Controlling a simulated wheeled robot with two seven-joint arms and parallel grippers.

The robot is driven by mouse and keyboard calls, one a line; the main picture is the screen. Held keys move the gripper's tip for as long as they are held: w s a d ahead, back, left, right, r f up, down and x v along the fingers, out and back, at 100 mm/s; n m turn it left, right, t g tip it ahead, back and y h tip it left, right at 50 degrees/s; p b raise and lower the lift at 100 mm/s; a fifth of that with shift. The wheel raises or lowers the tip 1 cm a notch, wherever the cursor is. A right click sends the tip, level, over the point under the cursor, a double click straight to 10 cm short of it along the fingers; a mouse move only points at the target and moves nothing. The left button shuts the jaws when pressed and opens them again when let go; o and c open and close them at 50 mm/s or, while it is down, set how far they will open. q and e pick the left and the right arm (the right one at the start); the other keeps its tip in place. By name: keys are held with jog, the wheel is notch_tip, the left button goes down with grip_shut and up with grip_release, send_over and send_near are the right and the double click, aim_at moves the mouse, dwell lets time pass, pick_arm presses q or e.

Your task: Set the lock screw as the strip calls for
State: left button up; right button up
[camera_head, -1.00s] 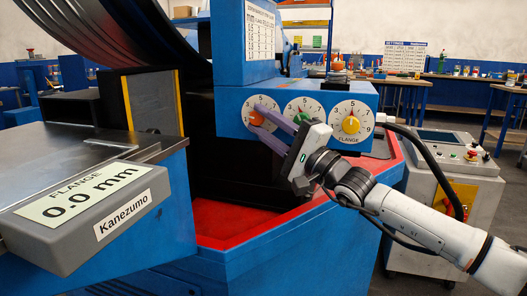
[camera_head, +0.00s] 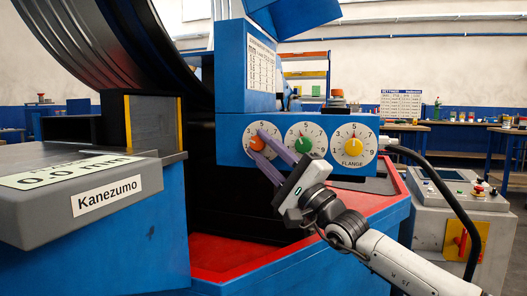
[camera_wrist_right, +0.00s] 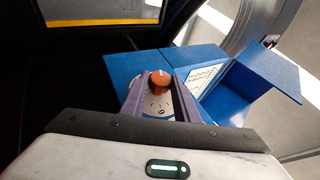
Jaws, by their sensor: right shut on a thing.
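Three numbered white dials are on the blue panel (camera_head: 231,129). They carry an orange knob (camera_head: 257,142) at left, a green knob (camera_head: 303,145) in the middle and a yellow knob (camera_head: 353,147) at right, on the dial marked FLANGE. My right gripper (camera_head: 257,143) has its purple fingers on the orange knob, one on each side; the wrist view shows this knob (camera_wrist_right: 159,82) with a white mark. I cannot tell which part is the lock screw. My left gripper is out of view.
A printed chart (camera_head: 261,67) is on the blue housing above the dials. A red-rimmed tray (camera_head: 222,255) lies below. A grey control cabinet (camera_head: 462,205) with a black cable (camera_head: 440,170) stands at right. Benches line the back.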

jog(key=o, duration=1.1)
jog(key=shift+c, duration=0.2)
jog(key=v, duration=1)
jog(key=shift+s+f, duration=0.1)
jog(key=shift+f, duration=0.05)
